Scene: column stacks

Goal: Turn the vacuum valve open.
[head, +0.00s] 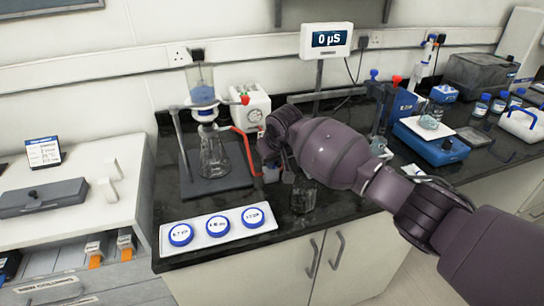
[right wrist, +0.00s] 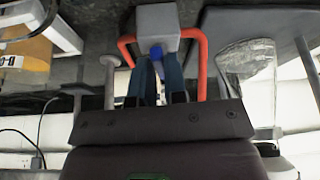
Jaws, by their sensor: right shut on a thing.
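The vacuum valve is a small grey block (right wrist: 157,22) with a blue handle (right wrist: 157,53) and an orange-red hose (right wrist: 200,50) on either side in the right wrist view. My right gripper (right wrist: 157,66) is shut on the blue handle, one finger on each side of it. In the head view the valve (head: 271,174) is mostly hidden behind my right gripper (head: 274,163), with the red hose (head: 246,150) leading to it. The handle's angle cannot be told clearly. My left gripper is not in view.
A clear flask (head: 214,158) with a filter funnel (head: 203,95) stands left of my right gripper. A white pump (head: 245,108) is behind. A white tray (head: 218,229) with blue-rimmed dishes lies at the front. A glass beaker (head: 303,196) stands under my arm.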

